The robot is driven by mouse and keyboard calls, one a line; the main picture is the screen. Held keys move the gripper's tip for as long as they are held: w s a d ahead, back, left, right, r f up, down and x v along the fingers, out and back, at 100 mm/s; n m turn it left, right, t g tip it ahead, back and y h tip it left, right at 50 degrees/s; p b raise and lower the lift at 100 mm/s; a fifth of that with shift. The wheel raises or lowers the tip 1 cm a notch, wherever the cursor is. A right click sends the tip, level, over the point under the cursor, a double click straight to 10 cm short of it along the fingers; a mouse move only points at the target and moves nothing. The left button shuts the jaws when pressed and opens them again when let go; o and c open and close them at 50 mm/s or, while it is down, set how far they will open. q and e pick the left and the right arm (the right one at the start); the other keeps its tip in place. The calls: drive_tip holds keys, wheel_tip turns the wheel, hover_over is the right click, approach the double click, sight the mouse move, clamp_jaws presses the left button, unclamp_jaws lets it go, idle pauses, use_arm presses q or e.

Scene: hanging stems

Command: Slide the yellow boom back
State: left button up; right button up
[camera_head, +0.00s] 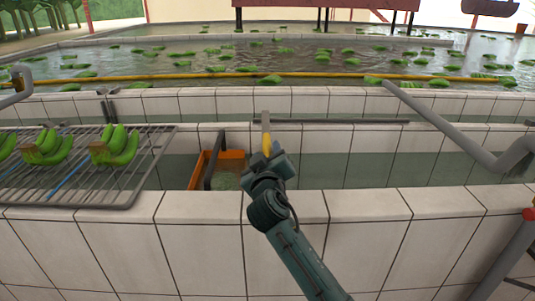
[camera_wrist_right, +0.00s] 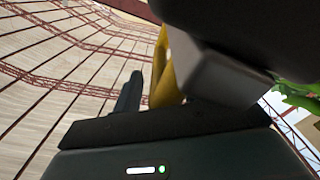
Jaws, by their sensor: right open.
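A long thin yellow boom (camera_head: 200,76) lies across the water behind the tiled wall, running almost the full width of the head view. My right gripper (camera_head: 268,158) is over the tiled trough, well in front of the boom. It is open. A short yellow piece (camera_head: 267,144) with a pale upright part above it shows at the fingertips. In the right wrist view a yellow piece (camera_wrist_right: 163,70) shows between the dark fingers; I cannot tell whether they touch it or whether it belongs to the boom. My left gripper is not in view.
A wire rack (camera_head: 130,186) with green banana bunches stands at the left. An orange crate (camera_head: 234,163) sits in the trough beside my gripper. A grey pipe (camera_head: 450,133) slants in from the right. Green bananas (camera_head: 270,79) float on both sides of the boom.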

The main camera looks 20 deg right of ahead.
drive_tip(key=shift+c, duration=0.2)
drive_tip(key=shift+r, duration=0.1)
clamp_jaws()
